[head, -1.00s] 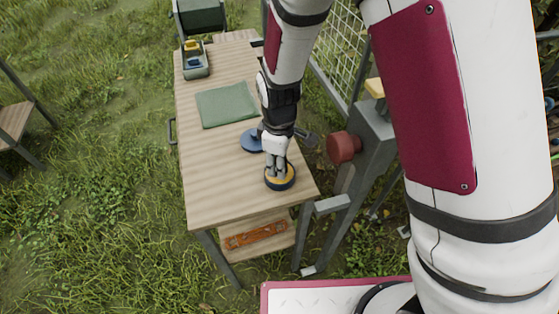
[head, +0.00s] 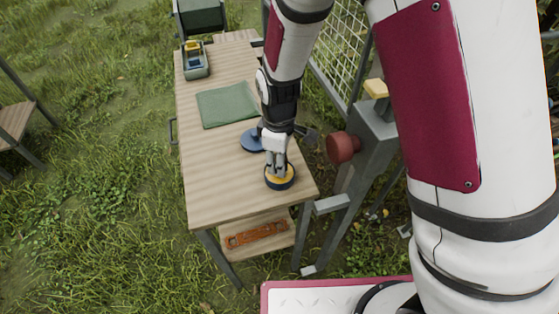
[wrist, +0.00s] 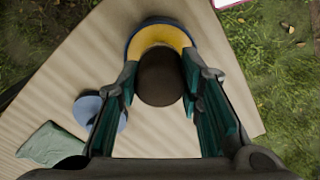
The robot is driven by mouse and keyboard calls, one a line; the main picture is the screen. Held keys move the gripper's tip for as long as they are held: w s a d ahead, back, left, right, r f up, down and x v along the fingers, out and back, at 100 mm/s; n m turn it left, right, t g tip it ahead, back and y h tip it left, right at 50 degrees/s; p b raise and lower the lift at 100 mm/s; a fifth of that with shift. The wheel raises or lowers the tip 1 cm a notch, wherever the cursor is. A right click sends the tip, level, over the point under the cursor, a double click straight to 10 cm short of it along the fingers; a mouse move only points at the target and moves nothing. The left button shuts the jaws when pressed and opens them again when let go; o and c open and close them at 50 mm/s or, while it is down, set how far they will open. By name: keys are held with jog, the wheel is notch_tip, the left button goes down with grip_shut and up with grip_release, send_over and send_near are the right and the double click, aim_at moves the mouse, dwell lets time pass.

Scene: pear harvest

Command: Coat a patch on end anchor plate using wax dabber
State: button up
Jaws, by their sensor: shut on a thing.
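The wax dabber (wrist: 160,80) shows in the wrist view as a brown round knob between my fingers; its lower end is hidden. My gripper (head: 277,168) is shut on it, with a finger on each side in the wrist view (wrist: 161,72). The dabber is over a round tin (head: 280,187) with a dark blue rim and yellow wax, near the table's front right corner. The tin also shows in the wrist view (wrist: 130,48). I cannot tell whether the dabber touches the wax. A grey post with a flat face (head: 375,135), perhaps the end anchor, stands right of the table.
A blue disc (head: 250,140) lies behind the tin, beside a green cloth (head: 227,104). A red knob (head: 342,147) sticks out from the post towards the table. An orange tool (head: 256,235) lies on the lower shelf.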

jog(key=shift+r+p, duration=1.15)
jog(key=shift+r, duration=1.9)
